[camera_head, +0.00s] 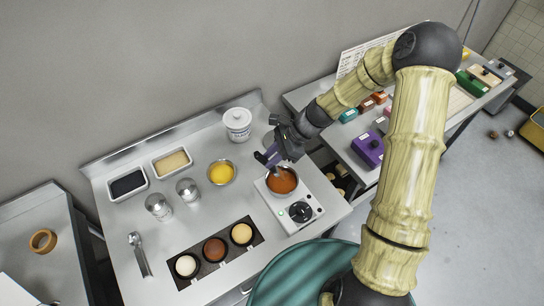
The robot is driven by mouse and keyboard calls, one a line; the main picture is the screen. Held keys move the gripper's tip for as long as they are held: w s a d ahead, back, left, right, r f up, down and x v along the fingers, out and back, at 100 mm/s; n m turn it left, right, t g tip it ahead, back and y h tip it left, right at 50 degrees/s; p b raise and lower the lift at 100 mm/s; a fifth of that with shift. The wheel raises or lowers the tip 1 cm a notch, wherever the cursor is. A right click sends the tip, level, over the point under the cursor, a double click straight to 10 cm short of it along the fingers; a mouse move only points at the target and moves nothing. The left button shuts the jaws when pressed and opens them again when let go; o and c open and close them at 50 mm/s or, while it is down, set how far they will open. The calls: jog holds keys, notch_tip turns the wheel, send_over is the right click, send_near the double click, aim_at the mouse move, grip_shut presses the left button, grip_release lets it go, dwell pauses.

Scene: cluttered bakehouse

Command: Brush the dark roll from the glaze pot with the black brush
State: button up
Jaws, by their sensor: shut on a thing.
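The glaze pot (283,181) is a small round pan of orange-brown glaze on a white hotplate. My gripper (274,158) is just above the pot's back left rim. It is shut on what appears to be the black brush, mostly hidden by the fingers. The brush's lower end points down at the pot; I cannot tell if it touches the glaze. The dark roll (214,249) is the middle one of three rolls in a dark tray (182,258), lower left of the pot. A pale roll (187,265) and a tan roll (241,233) flank it.
The hotplate (297,222) has a black knob. A yellow bowl (222,173), two metal shakers (158,206), two trays (128,184) and a white lidded tub (237,122) stand on the steel table. A scoop (140,254) lies at left.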

jog(key=shift+r+p, duration=1.3)
jog(key=shift+r, duration=0.55)
jog(key=shift+f, duration=0.1)
